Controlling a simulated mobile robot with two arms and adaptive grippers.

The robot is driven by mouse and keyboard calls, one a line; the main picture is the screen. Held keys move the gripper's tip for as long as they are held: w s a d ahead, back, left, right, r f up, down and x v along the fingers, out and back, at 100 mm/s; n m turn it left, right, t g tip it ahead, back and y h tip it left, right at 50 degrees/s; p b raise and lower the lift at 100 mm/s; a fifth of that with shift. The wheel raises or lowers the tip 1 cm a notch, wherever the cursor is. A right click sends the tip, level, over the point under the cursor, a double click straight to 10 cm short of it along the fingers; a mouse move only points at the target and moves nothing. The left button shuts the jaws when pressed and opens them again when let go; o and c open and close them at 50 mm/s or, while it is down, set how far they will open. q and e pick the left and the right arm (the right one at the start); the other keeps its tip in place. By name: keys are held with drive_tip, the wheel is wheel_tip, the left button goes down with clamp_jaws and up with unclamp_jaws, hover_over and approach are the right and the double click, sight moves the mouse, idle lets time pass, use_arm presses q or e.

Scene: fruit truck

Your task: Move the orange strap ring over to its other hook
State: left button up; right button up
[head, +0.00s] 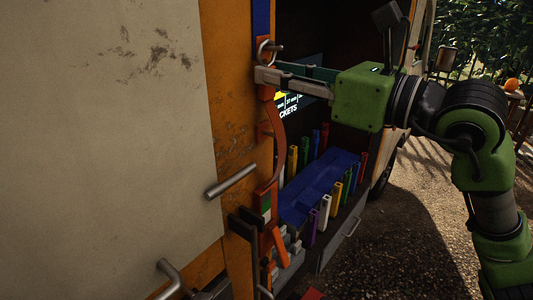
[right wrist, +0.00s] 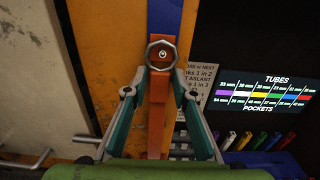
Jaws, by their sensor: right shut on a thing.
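The orange strap (head: 277,130) hangs down the orange door post, with a steel ring (head: 268,52) at its top. In the right wrist view, the ring (right wrist: 161,54) shows face-on with a round hook end inside its opening; I cannot tell how far the hook passes through. My right gripper (head: 263,77) is shut at the ring's base, where the strap (right wrist: 157,115) joins it. Its fingertips (right wrist: 160,71) meet just under the ring. The strap bows outward below the grip. My left gripper is not in view.
A steel bar (head: 231,181) and a bent handle (head: 170,275) stick out at the lower left. A blue tray (head: 320,185) with several coloured tubes lies right of the post. A lit sign (right wrist: 265,96) hangs behind. Open ground lies at the right.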

idle(0.3)
drive_tip(key=o, duration=1.1)
drive_tip(key=shift+d, duration=0.1)
